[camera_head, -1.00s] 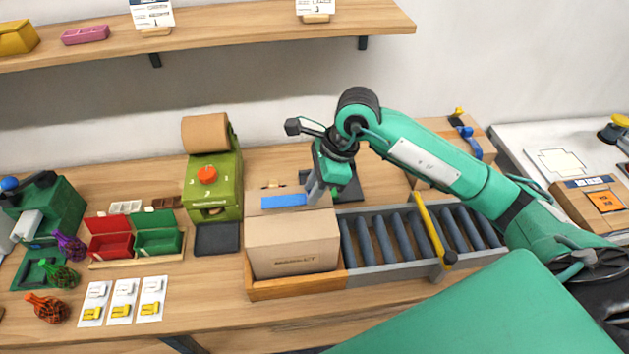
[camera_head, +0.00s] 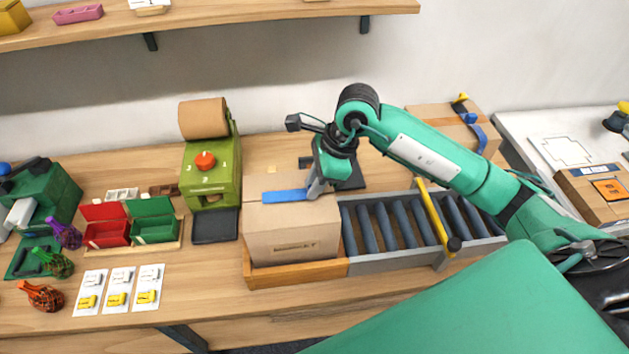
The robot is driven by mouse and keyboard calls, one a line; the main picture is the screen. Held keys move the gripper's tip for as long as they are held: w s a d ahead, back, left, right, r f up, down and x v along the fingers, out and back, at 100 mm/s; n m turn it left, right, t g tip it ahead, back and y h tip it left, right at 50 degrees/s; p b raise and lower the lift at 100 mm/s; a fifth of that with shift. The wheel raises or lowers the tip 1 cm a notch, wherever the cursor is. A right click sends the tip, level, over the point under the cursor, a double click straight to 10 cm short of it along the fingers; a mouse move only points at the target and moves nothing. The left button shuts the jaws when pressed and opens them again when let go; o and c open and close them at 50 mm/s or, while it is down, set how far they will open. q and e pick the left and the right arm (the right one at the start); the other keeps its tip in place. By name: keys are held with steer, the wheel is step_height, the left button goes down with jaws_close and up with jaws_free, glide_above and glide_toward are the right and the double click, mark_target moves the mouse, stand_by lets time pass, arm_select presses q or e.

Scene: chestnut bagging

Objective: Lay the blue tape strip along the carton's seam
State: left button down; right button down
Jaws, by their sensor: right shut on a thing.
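The carton (camera_head: 293,231) is a closed brown box standing in a wooden tray at the left end of the roller conveyor. My right gripper (camera_head: 313,191) is over the top of the carton, tilted, shut on the strip's right end. Whether the strip touches the cardboard all along I cannot tell. The seam itself is hard to make out under the strip and gripper. My left gripper is not in view.
A roller conveyor (camera_head: 391,229) with a yellow bar (camera_head: 433,219) extends right of the carton. A green machine with a paper roll (camera_head: 211,168) stands behind left. Red (camera_head: 107,233) and green (camera_head: 154,228) boxes and several net bags are farther left. A shelf (camera_head: 222,20) hangs above.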

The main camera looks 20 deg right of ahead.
steer(key=shift+b, duration=0.45)
stand_by(0.3)
steer(key=c, duration=1.2)
jaws_free()
steer(key=shift+r, duration=0.15)
steer(key=shift+r+p, duration=1.5)
steer(key=shift+r, duration=1.85)
